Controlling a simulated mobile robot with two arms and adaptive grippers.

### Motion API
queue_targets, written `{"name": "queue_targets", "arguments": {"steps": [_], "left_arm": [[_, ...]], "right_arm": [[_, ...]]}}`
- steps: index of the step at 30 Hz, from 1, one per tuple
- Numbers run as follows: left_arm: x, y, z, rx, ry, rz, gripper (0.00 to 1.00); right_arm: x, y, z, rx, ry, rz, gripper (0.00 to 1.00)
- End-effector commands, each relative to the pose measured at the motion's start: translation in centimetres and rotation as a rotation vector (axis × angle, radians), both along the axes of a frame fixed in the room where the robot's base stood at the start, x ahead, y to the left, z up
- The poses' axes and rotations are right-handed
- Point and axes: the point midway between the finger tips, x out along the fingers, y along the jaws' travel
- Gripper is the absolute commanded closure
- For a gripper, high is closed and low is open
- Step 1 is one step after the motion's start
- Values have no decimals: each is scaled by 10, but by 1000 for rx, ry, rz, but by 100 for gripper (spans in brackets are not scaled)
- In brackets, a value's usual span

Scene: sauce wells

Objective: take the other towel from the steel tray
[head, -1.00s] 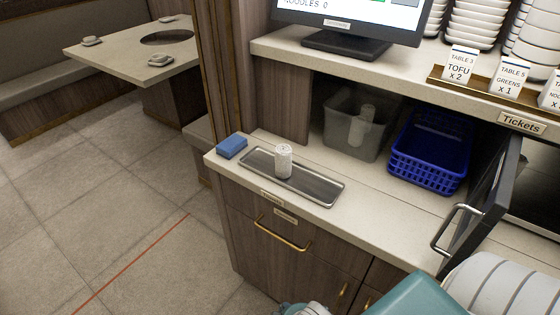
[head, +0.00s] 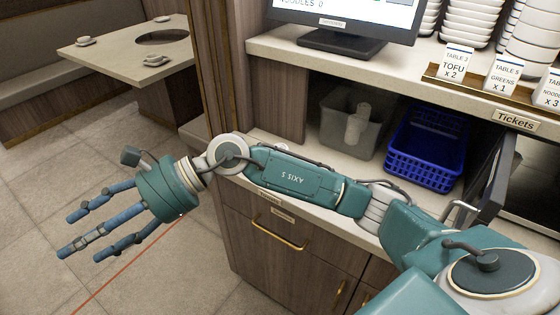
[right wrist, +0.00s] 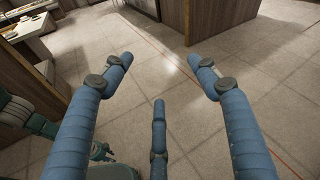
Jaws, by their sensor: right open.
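My right gripper (head: 80,238) reaches out past the left end of the counter, over the floor, with its blue fingers spread and empty. In the right wrist view the same gripper (right wrist: 160,78) has only floor tiles between its fingers. My right arm now covers the steel tray and the white rolled towel that stood on it in the earlier head view. A white rolled towel (head: 357,122) leans inside the grey bin (head: 376,140) under the shelf. My left gripper is not in view.
A blue basket (head: 425,165) stands right of the bin. The counter's wooden front (head: 290,255) has a brass handle. A dark door with a steel handle (head: 460,212) stands open at right. A shelf above holds a screen (head: 345,15) and ticket cards (head: 453,65). Open floor lies left.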

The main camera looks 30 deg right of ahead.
Motion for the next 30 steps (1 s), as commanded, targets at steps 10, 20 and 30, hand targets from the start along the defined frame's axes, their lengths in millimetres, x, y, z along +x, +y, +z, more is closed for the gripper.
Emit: {"name": "queue_targets", "arguments": {"steps": [10,20,30], "left_arm": [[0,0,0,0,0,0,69],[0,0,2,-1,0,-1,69],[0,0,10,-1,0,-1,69]], "right_arm": [[101,-306,-62,-1297,-318,126,40],[94,-426,-19,-1645,-189,121,40],[104,-440,-61,-1644,-192,120,40]]}}
